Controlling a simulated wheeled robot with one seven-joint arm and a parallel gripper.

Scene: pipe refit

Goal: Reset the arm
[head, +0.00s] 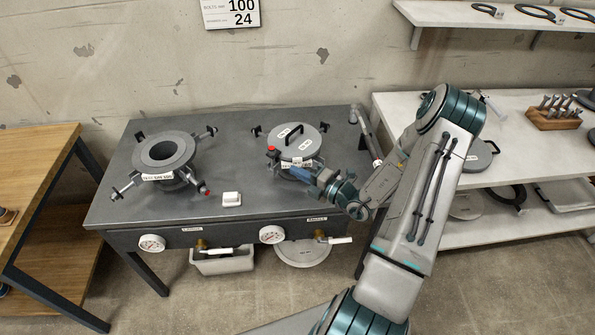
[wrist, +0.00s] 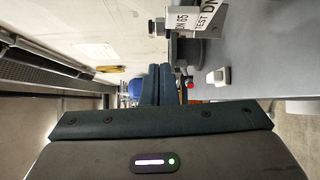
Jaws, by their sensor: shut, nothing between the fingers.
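My arm comes up from the bottom right of the head view and bends down to the left at its elbow. My gripper (head: 292,169) is at the front edge of the right-hand lidded fitting (head: 296,142) on the dark bench. Its blue fingers overlap the fitting's front label in this view; I cannot tell whether they touch it. In the wrist view my gripper (wrist: 160,68) shows two dark blue fingers side by side, closed, with nothing between them. A labelled fitting (wrist: 195,18) shows at the top of that view.
The dark bench (head: 120,205) also carries an open ring fitting (head: 163,152) and a small white box (head: 231,199). Gauges (head: 152,243) and valves line its front. A wooden table (head: 40,150) stands left. A white shelf (head: 480,110) with a bolt rack (head: 553,116) is right, behind my arm.

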